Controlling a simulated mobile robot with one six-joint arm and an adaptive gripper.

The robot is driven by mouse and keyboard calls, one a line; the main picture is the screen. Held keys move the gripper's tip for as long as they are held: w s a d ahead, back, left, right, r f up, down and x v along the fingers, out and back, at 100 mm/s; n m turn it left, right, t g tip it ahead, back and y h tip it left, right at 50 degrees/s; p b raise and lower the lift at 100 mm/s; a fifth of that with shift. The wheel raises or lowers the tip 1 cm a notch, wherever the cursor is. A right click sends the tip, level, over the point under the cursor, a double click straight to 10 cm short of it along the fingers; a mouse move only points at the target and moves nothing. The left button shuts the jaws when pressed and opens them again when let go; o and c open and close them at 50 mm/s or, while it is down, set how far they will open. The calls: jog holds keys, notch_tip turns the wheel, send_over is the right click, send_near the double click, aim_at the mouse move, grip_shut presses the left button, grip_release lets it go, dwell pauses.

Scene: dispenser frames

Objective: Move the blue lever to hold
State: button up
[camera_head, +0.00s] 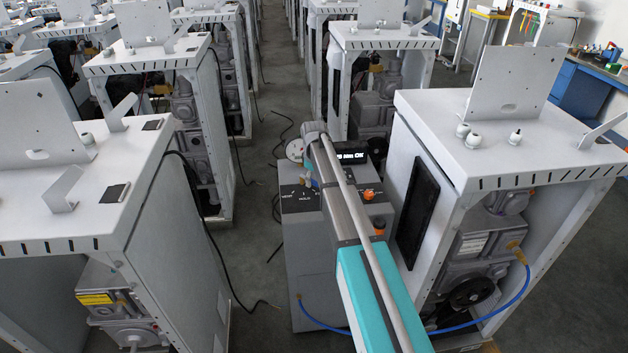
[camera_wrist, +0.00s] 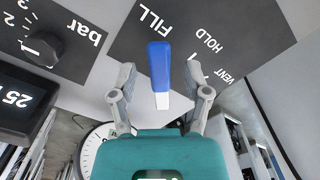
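The blue lever (camera_wrist: 160,65) shows in the wrist view in front of a dark label panel (camera_wrist: 200,25) marked FILL, HOLD and VENT, with the lettering upside down. Its blue end lies just below the word FILL, left of HOLD and VENT. A pale section shows at its lower end. My gripper (camera_wrist: 160,78) is open, with one finger on each side of the lever and a visible gap on both sides.
The wrist view shows a black bar knob (camera_wrist: 42,48), a lit display (camera_wrist: 22,98) and a round gauge (camera_wrist: 95,145) beside the lever. In the head view a white frame (camera_head: 425,130) stands close on the right, and another frame (camera_head: 120,190) stands left across an aisle.

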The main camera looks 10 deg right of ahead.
grip_shut()
jog(key=shift+d, duration=0.2)
